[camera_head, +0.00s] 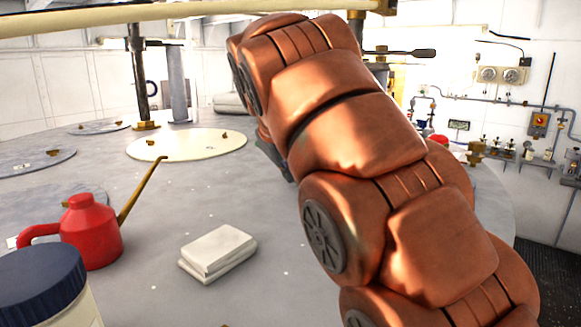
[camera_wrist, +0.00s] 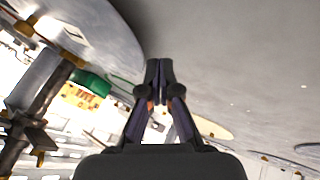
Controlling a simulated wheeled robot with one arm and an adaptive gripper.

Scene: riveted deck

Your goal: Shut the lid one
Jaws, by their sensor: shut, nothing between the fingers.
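Several flat round lids lie on the grey deck. A cream lid (camera_head: 187,145) with small brass fittings lies beyond the white block in the head view; a cream disc (camera_wrist: 212,128) also shows in the wrist view. Grey lids lie at the left (camera_head: 30,160), farther back (camera_head: 100,126) and behind the red can (camera_head: 60,205). In the wrist view a large grey disc (camera_wrist: 105,28) with a brass fitting fills the upper left; I cannot tell its tilt. My gripper (camera_wrist: 160,66) is shut and empty, apart from the cream disc.
A red oil can (camera_head: 92,232) with a brass spout, a pale block (camera_head: 217,250) and a blue-capped jar (camera_head: 42,285) stand at the left and front. A dark post (camera_head: 140,75) rises behind the cream lid. The deck between block and cream lid is clear.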

